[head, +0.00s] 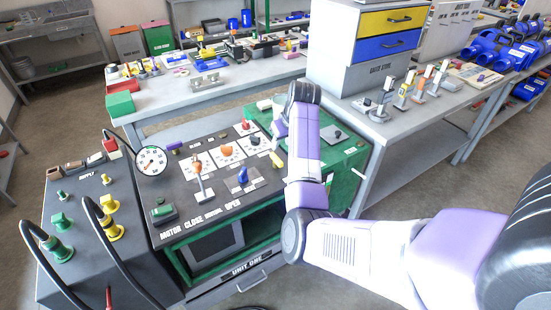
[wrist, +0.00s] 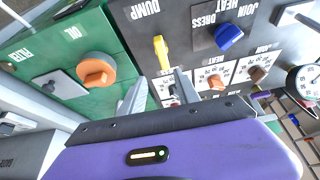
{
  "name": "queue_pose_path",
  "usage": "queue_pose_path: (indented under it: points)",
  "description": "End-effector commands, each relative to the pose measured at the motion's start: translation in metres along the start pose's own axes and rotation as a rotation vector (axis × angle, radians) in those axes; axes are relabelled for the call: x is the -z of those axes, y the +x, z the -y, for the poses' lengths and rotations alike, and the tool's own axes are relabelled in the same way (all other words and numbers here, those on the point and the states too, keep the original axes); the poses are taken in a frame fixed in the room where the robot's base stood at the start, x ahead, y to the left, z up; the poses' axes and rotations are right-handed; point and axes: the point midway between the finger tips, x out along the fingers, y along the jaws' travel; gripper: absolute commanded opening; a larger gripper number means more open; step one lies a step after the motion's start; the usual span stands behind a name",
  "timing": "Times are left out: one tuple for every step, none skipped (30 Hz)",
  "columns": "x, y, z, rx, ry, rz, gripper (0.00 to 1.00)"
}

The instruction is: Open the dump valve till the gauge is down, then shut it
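The dump valve's yellow handle (head: 276,159) is on the dark panel of the cart, left of my forearm in the head view. In the wrist view the yellow handle (wrist: 161,52) stands beside the DUMP label, its long side roughly up and down the picture. My gripper (wrist: 160,88) has its two grey fingers apart, with nothing held between them. The fingertips are close to the handle but look clear of it. In the head view the fingers are hard to make out. The round white gauge (head: 151,161) is at the panel's back left; its reading is too small to tell.
A blue knob (wrist: 229,38) and an orange knob (wrist: 216,83) are near the handle. The green filter box (wrist: 60,60) with an orange OIL knob (wrist: 96,70) is beside the panel. Black hoses (head: 115,245) arch over the supply block at left. A bench (head: 215,93) stands behind.

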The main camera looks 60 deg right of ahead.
Motion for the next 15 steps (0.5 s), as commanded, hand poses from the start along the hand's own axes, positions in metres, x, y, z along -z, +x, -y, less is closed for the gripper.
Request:
queue_pose_path:
  points:
    - [-0.005,-0.001,0.003,0.011,-0.012,0.023,0.38]
    - [-0.008,-0.001,0.004,0.017,-0.018,0.033,0.38]
    - [-0.011,0.0,0.006,0.023,-0.025,0.044,0.38]
    - [-0.012,0.001,0.006,0.026,-0.029,0.049,0.38]
    - [-0.012,0.003,0.007,0.027,-0.033,0.051,0.38]
    - [-0.012,0.006,0.007,0.026,-0.035,0.05,0.38]
    - [-0.012,0.009,0.007,0.026,-0.036,0.049,0.38]
    - [-0.013,0.013,0.007,0.026,-0.036,0.05,0.38]
    - [-0.013,0.019,0.007,0.026,-0.036,0.049,0.38]
    - [-0.013,0.024,0.007,0.026,-0.036,0.05,0.38]
    - [-0.013,0.028,0.008,0.026,-0.036,0.049,0.38]
    - [-0.013,0.035,0.008,0.026,-0.035,0.05,0.38]
    - [-0.013,0.04,0.007,0.026,-0.035,0.049,0.38]
    - [-0.014,0.045,0.008,0.026,-0.035,0.049,0.38]
    - [-0.014,0.051,0.008,0.026,-0.035,0.048,0.38]
